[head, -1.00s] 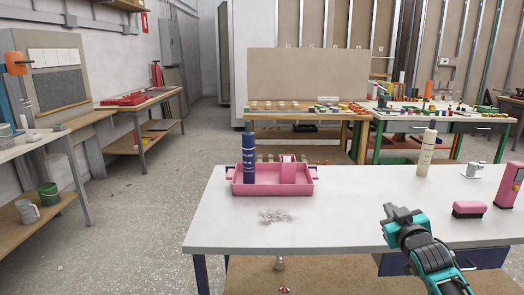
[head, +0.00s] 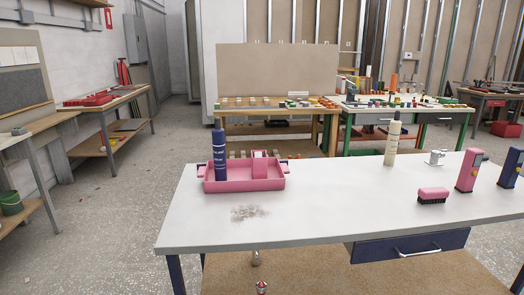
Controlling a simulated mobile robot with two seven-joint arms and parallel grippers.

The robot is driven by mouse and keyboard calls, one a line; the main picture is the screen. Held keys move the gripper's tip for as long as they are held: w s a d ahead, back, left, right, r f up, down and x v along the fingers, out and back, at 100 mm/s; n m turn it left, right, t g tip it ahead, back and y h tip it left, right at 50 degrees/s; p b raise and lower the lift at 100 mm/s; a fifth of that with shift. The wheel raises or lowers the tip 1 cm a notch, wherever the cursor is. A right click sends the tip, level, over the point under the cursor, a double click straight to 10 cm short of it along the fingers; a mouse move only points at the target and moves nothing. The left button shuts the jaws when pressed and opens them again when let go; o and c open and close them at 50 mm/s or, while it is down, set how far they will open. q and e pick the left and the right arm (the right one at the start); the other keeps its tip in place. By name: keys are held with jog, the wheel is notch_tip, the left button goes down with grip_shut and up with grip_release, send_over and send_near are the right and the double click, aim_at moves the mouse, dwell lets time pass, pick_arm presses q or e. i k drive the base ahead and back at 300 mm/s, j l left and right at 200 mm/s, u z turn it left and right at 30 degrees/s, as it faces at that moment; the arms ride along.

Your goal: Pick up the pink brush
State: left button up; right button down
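The pink brush (head: 433,195) lies on the right part of the white table (head: 330,205), with its dark bristles facing down. It stands apart from the things around it. Neither of my grippers shows in the head view now.
A pink tray (head: 243,185) with a dark blue bottle (head: 219,156) is at the table's left. A cream bottle (head: 392,140), a small white item (head: 437,158), a pink box (head: 469,170) and a dark blue box (head: 511,168) stand near the brush.

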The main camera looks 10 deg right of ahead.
aim_at(427, 195)
jog(key=z, duration=1.35)
